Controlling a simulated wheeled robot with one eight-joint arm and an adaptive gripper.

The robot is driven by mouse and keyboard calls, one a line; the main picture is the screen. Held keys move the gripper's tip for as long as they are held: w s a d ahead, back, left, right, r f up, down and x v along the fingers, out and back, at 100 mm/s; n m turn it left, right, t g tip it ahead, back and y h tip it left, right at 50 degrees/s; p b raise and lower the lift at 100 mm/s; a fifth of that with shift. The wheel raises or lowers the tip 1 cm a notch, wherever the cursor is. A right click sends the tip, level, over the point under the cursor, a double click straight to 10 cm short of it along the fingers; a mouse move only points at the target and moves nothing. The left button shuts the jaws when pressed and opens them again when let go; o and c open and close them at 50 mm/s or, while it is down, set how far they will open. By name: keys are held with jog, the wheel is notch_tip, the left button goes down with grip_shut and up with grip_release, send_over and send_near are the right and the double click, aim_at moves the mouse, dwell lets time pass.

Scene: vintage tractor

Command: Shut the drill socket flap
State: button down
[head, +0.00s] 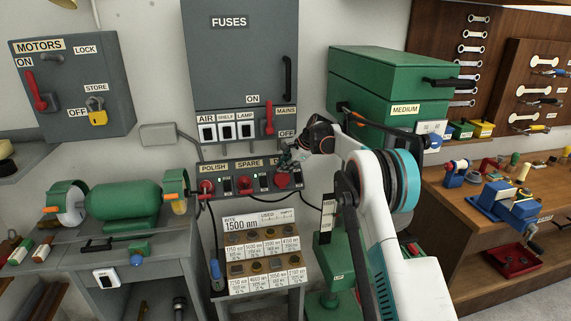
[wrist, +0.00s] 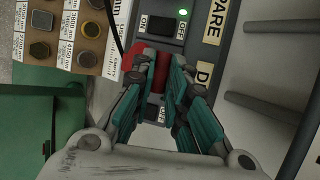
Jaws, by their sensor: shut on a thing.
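The grey socket box (head: 240,190) hangs below the fuse cabinet, with POLISH and SPARE labels and a third label mostly hidden by my gripper. The red drill socket flap (head: 281,181) is at its right end. It also shows in the wrist view (wrist: 134,66), partly hidden behind my fingers. My gripper (head: 291,160) is at the box's right end. In the wrist view my fingers (wrist: 164,56) are close together on the flap's edge, with a switch marked OFF visible between them. The flap's exact angle is hidden.
The red spare socket (head: 246,181) and the polish socket (head: 207,187) with a cable lie left along the box. The fuse cabinet (head: 238,60) is above, and a green case (head: 385,75) is at upper right.

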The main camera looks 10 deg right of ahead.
jog(key=shift+w+g, duration=0.3)
jog(key=shift+p, duration=0.3)
jog(key=c, duration=1.6)
grip_release()
jog(key=shift+w+f, duration=0.1)
jog(key=shift+o, duration=0.2)
jog(key=v, duration=0.7)
jog(key=shift+r, duration=0.25)
jog(key=shift+d, duration=0.1)
jog(key=shift+c, duration=0.6)
